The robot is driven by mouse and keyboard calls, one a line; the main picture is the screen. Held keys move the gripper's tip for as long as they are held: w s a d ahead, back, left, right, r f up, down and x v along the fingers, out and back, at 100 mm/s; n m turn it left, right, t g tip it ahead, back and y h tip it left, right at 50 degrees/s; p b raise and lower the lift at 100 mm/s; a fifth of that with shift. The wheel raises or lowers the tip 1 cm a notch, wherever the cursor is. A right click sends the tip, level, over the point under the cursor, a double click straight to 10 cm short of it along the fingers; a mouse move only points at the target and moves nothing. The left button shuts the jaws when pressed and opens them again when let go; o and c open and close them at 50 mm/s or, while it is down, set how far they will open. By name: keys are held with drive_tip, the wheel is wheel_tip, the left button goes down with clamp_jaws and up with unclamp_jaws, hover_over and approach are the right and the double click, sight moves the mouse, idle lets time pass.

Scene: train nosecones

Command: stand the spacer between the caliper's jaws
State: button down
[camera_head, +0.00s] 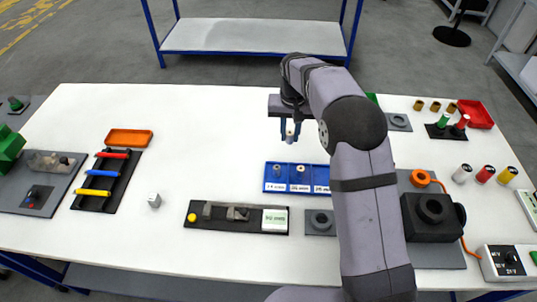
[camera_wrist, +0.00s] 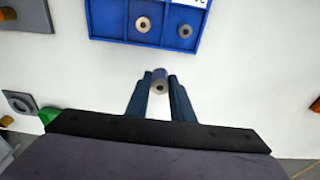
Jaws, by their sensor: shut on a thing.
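My gripper (camera_head: 290,128) is shut on a small grey cylindrical spacer (camera_head: 290,137), held above the table behind the blue tray. In the wrist view the spacer (camera_wrist: 160,76) sits between the two blue fingertips (camera_wrist: 160,82), with its holed end towards the camera. The caliper (camera_head: 237,228) is a dark base on the table, left of and in front of the tray. It carries two grey metal jaws (camera_head: 238,213) with a gap between them, a yellow knob at its left end and a white-green display at its right. No spacer shows in the gap.
The blue tray (camera_head: 297,188) holds other spacers, seen in the wrist view in two compartments (camera_wrist: 143,24). A grey plate with a hole (camera_head: 320,222) stands right of the caliper. A small pale block (camera_head: 154,201) lies to its left.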

sight(290, 136)
drive_tip(key=shift+f+p, duration=1.4)
drive_tip(key=shift+f, duration=3.1)
drive_tip(key=shift+f, duration=0.15)
drive_tip(key=c, duration=1.5)
unclamp_jaws()
drive_tip(key=shift+c, duration=0.2)
drive_tip(key=r+b, duration=0.1)
drive_tip(key=r, duration=0.3)
drive_tip(key=s+r+b, duration=0.1)
drive_tip(key=r, duration=0.3)
drive_tip(key=r+b, duration=0.1)
drive_tip(key=r, duration=0.3)
drive_tip(key=shift+s+r, duration=0.15)
drive_tip(key=shift+s, duration=0.1)
